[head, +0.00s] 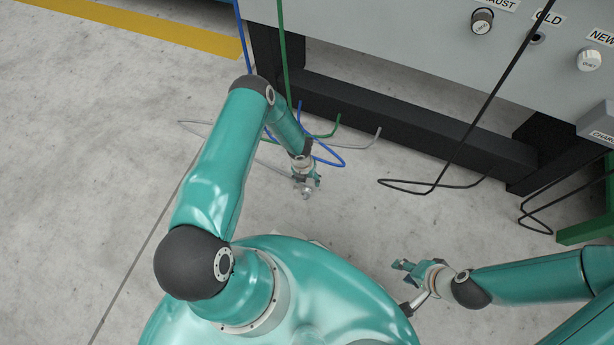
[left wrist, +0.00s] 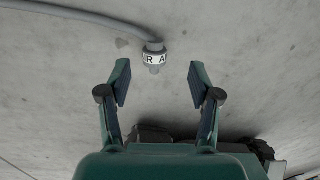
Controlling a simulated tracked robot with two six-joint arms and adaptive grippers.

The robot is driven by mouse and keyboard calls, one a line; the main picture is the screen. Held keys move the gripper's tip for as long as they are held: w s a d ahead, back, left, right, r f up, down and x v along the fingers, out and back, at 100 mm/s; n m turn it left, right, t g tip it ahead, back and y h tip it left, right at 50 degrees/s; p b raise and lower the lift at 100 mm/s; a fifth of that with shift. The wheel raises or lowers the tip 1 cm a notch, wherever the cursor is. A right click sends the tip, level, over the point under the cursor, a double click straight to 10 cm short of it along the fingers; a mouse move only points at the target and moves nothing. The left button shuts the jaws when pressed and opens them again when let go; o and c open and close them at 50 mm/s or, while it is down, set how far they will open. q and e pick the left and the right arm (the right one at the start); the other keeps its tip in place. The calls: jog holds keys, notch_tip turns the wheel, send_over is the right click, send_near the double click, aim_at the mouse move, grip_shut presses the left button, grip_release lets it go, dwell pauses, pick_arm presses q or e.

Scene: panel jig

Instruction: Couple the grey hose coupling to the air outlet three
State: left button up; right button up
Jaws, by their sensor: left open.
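In the head view my left gripper (head: 306,188) is low in front of the panel frame, and the coupling is hard to make out there. My right gripper (head: 402,272) is at lower right, away from the hoses; its jaw opening is unclear. No outlet marked three is readable.
A grey panel (head: 420,35) at upper right carries fittings labelled "OLD" (head: 537,37) and "NEW" (head: 589,60). Below it runs a black frame beam (head: 400,125). Blue, green and black hoses (head: 440,186) hang in front. The concrete floor at left is clear.

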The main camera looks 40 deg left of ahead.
pick_arm(q)
jog(key=shift+s+f+b, duration=0.1)
jog(key=shift+f+b, duration=1.4)
jog(key=shift+f, duration=1.9)
grip_shut()
jog(key=shift+r, duration=0.1)
